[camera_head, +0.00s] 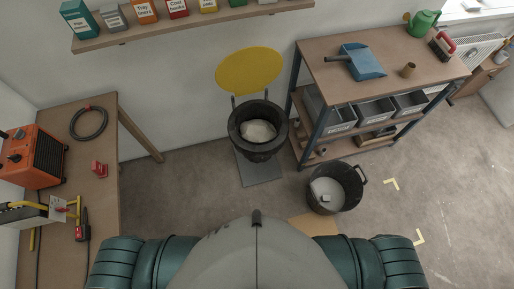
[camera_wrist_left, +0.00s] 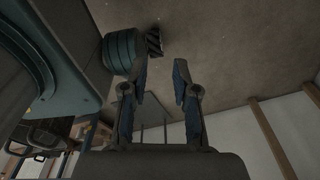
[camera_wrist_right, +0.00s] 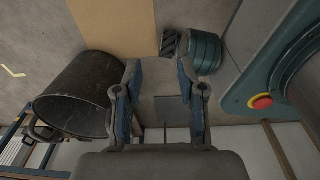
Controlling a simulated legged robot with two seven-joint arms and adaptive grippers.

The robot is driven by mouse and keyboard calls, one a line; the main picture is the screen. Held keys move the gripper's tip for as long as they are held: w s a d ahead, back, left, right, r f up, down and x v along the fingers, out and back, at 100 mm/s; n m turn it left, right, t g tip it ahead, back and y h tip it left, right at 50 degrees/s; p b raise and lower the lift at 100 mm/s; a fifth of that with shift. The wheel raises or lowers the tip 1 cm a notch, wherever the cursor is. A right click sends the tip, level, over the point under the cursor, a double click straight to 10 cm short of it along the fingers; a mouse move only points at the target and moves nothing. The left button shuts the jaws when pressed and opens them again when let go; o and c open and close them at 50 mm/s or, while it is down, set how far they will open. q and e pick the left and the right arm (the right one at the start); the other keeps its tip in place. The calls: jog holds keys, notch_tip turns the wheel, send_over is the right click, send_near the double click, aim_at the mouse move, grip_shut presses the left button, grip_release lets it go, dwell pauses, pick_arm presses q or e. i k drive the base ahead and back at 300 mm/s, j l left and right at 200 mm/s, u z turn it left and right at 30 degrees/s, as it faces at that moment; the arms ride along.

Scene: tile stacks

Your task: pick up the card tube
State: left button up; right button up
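The card tube (camera_head: 408,70) looks like a short brown cylinder, standing upright on the wooden top of the shelf bench at the right of the head view. It is to the right of a blue dustpan (camera_head: 361,61) and apart from it. My left gripper (camera_wrist_left: 160,68) is open and empty in the left wrist view. My right gripper (camera_wrist_right: 159,66) is open and empty in the right wrist view. Neither gripper shows in the head view, and the tube is not seen in either wrist view.
The shelf bench (camera_head: 318,56) also carries a green watering can (camera_head: 423,23) and a red brush (camera_head: 442,45), with grey bins (camera_head: 372,114) below. A black bucket (camera_head: 335,189) stands on the floor before it. A left-hand table (camera_head: 95,135) holds tools. Floor at right is mostly clear.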

aim_at(410, 66)
jog(key=z, duration=1.65)
jog(key=l+z, duration=0.25)
jog(key=l, duration=0.15)
jog(key=i+l+z, duration=0.15)
jog(key=l+z, duration=0.15)
jog(key=i+l+z, duration=0.25)
jog(key=i+l+u, duration=0.1)
jog(key=i+l, duration=0.2)
jog(key=i, duration=0.25)
jog(key=i+l+u, duration=0.1)
jog(key=i+l, duration=0.25)
jog(key=i, duration=0.15)
jog(key=i+l+u, duration=0.1)
jog(key=i+l, duration=0.25)
jog(key=i, duration=0.2)
